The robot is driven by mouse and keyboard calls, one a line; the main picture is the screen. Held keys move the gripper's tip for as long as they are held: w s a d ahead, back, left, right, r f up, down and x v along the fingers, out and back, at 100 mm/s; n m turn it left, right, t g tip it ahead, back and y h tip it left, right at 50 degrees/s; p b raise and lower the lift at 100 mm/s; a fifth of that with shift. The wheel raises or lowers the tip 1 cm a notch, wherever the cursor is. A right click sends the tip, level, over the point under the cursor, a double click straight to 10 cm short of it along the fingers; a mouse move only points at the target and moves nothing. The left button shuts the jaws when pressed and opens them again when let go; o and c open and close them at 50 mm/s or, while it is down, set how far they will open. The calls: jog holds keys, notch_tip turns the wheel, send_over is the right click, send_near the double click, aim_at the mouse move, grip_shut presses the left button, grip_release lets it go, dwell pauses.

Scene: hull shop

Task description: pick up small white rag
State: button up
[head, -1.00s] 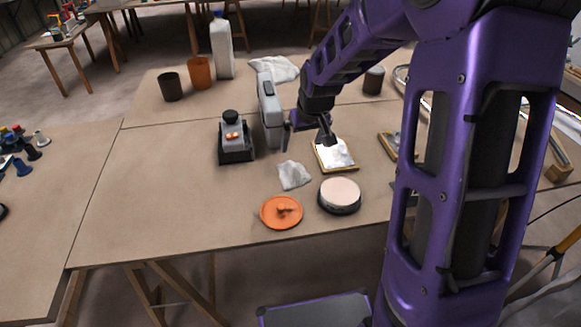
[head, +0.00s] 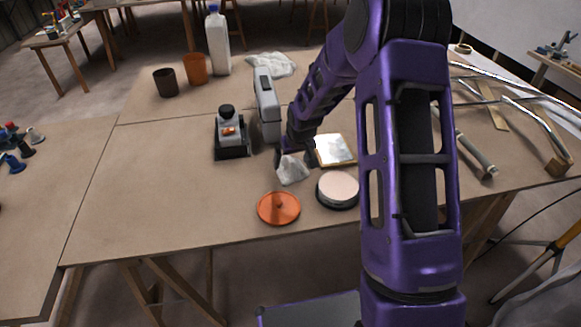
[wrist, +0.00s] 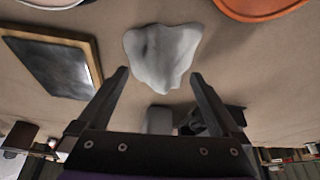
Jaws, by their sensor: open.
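The small white rag (head: 292,171) lies crumpled on the table, just behind the orange lid (head: 278,208). In the wrist view the rag (wrist: 163,55) is beyond and between my two open fingertips, with nothing between them. My gripper (head: 294,158) is right at the rag's far side in the head view, and its fingers partly cover the rag's upper edge. In the wrist view my gripper (wrist: 157,76) is open and empty. I cannot tell whether a fingertip touches the cloth.
A framed plate (head: 335,150) and a round pale-topped tin (head: 338,189) sit right of the rag. A grey upright tool (head: 267,105) and a sander-like block (head: 230,140) stand behind left. A larger white cloth (head: 270,65) lies farther back. The table's left front is clear.

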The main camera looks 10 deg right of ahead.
aim_at(291, 160)
jog(key=shift+x, duration=1.05)
jog(key=c, duration=1.2)
notch_tip(291, 160, up, 10)
jog(key=shift+r+p, duration=0.1)
jog(key=shift+p, duration=0.4)
